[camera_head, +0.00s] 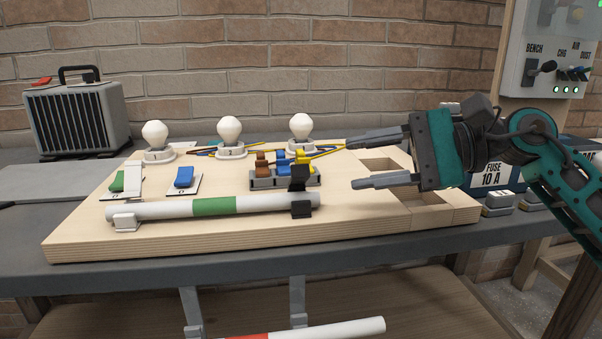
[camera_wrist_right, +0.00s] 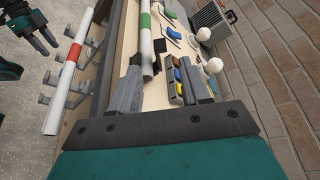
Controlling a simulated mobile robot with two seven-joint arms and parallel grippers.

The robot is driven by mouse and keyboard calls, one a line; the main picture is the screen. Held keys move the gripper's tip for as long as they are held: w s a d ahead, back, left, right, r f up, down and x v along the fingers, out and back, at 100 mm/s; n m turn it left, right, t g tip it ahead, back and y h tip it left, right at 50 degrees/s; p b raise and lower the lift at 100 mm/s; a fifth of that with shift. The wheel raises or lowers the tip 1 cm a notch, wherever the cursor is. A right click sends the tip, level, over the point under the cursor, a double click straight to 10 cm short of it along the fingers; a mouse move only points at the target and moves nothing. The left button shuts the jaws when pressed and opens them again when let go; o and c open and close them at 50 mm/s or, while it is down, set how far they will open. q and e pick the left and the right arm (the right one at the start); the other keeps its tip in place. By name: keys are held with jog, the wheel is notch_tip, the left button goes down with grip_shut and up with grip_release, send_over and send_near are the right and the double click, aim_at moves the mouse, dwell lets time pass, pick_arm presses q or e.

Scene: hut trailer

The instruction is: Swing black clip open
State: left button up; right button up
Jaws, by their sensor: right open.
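The black clip (camera_head: 301,208) sits at the right end of a white tube (camera_head: 265,203) with a green band. A black upright part (camera_head: 299,177) stands just behind the tube there. I cannot tell whether the clip is latched. My right gripper (camera_head: 352,164) is open and empty, to the right of the clip, its fingers pointing left toward it and apart from it. In the right wrist view the open fingers (camera_wrist_right: 164,56) lie on either side of the tube's end and the terminal block. My left gripper (camera_wrist_right: 32,30) shows small at that view's upper left; its jaws are unclear.
A wooden board (camera_head: 75,238) carries the tube, a white clip (camera_head: 125,221), bulbs (camera_head: 229,130), switches and a terminal block (camera_head: 283,181) with coloured levers close behind the clip. A heater (camera_head: 75,118) stands back left; a red-banded tube (camera_head: 340,329) hangs below the bench.

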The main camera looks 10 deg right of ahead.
aim_at(301, 175)
jog(key=x, duration=0.9)
jog(key=shift+w+a+f, duration=0.1)
jog(key=shift+a, duration=0.2)
jog(key=shift+c, duration=0.2)
grip_shut()
